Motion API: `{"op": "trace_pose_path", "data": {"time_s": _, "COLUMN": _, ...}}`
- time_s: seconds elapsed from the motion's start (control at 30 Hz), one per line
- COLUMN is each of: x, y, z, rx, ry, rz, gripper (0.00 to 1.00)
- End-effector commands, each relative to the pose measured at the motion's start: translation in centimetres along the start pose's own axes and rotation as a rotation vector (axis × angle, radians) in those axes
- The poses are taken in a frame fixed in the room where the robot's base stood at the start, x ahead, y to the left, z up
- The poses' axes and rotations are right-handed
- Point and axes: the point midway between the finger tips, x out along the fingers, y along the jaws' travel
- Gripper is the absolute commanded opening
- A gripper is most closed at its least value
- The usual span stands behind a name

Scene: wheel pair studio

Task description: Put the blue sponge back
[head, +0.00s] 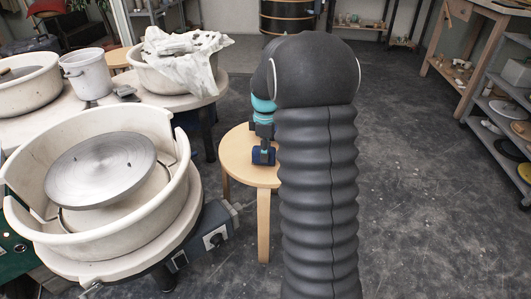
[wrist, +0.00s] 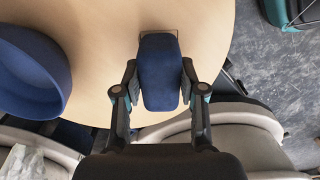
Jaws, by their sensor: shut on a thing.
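The blue sponge (wrist: 160,72) is a dark blue block between the two fingers of my gripper (wrist: 158,78) in the wrist view. My gripper is shut on it, with a finger pressing each side. The sponge is over the pale round wooden stool (wrist: 110,25); I cannot tell whether it touches the top. A thin dark rectangular outline (wrist: 174,33) shows on the stool at the sponge's far end. In the head view, my arm hides much of the stool (head: 237,158), and a small dark blue shape (head: 263,155) shows below my gripper.
A blue bowl (wrist: 35,75) stands on the stool left of the sponge in the wrist view. A potter's wheel basin (head: 105,170) stands left of the stool in the head view. Shelves (head: 510,100) line the right. The dark floor (head: 420,180) between is clear.

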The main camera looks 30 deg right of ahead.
Motion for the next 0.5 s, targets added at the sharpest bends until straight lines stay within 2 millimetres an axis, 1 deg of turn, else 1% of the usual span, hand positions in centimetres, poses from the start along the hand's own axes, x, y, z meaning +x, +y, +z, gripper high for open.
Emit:
{"op": "trace_pose_path", "data": {"time_s": 0.03, "x": 0.54, "y": -0.01, "z": 0.02, "rx": 0.0, "ry": 0.0, "rz": 0.0, "gripper": 0.01}}
{"op": "trace_pose_path", "data": {"time_s": 0.07, "x": 0.65, "y": -0.01, "z": 0.02, "rx": 0.0, "ry": 0.0, "rz": 0.0, "gripper": 0.01}}
{"op": "trace_pose_path", "data": {"time_s": 0.27, "x": 0.61, "y": 0.01, "z": 0.03, "rx": 0.0, "ry": 0.0, "rz": 0.001, "gripper": 0.01}}
{"op": "trace_pose_path", "data": {"time_s": 0.4, "x": 0.94, "y": 0.0, "z": 0.03, "rx": 0.0, "ry": 0.0, "rz": 0.0, "gripper": 0.01}}
{"op": "trace_pose_path", "data": {"time_s": 0.43, "x": 0.95, "y": 0.01, "z": 0.03, "rx": 0.0, "ry": 0.0, "rz": 0.0, "gripper": 0.43}}
{"op": "trace_pose_path", "data": {"time_s": 0.47, "x": 0.89, "y": 0.01, "z": 0.03, "rx": 0.0, "ry": 0.0, "rz": 0.001, "gripper": 0.5}}
{"op": "trace_pose_path", "data": {"time_s": 0.5, "x": 0.88, "y": 0.01, "z": 0.03, "rx": 0.0, "ry": 0.0, "rz": 0.001, "gripper": 0.6}}
